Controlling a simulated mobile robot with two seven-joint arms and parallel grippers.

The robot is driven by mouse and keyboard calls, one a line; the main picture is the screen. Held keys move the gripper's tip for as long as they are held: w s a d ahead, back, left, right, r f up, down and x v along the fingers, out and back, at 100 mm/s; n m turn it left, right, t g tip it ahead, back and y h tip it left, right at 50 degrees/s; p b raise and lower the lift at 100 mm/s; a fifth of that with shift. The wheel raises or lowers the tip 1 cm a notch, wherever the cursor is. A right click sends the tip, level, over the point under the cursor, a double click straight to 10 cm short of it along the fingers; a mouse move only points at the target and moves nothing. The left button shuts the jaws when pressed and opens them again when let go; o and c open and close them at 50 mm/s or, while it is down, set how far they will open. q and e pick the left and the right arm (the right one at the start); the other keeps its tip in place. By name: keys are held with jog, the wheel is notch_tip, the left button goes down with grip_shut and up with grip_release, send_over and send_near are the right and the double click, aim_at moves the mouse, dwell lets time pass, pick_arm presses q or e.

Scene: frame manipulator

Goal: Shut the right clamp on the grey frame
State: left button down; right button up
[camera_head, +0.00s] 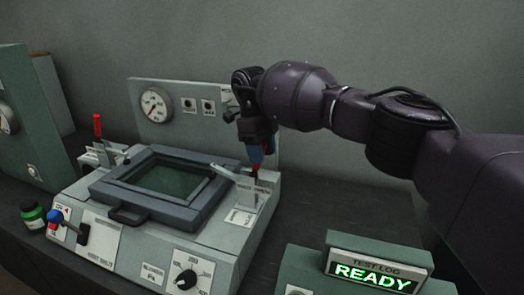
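The grey frame (110,190) lies flat on the machine's light top, with a dark green panel inside it and a handle at its front. The right clamp (238,180) is at the frame's right side; its pale arm reaches toward the frame's right edge. My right gripper (257,158) points down at this clamp, and a bit of red shows between or beside its fingers, likely the clamp's handle. The fingers are small and dark, so whether they are closed on it cannot be told. The left clamp (100,152) has an upright red handle. My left gripper is out of view.
A gauge panel (180,112) stands behind the frame. A lit READY display (373,276) stands at the lower right. Dark bench right of the machine is clear.

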jog(key=shift+r, duration=0.1)
jog(key=b+v, duration=0.2)
jog(key=v, duration=0.8)
jog(key=shift+r, duration=0.3)
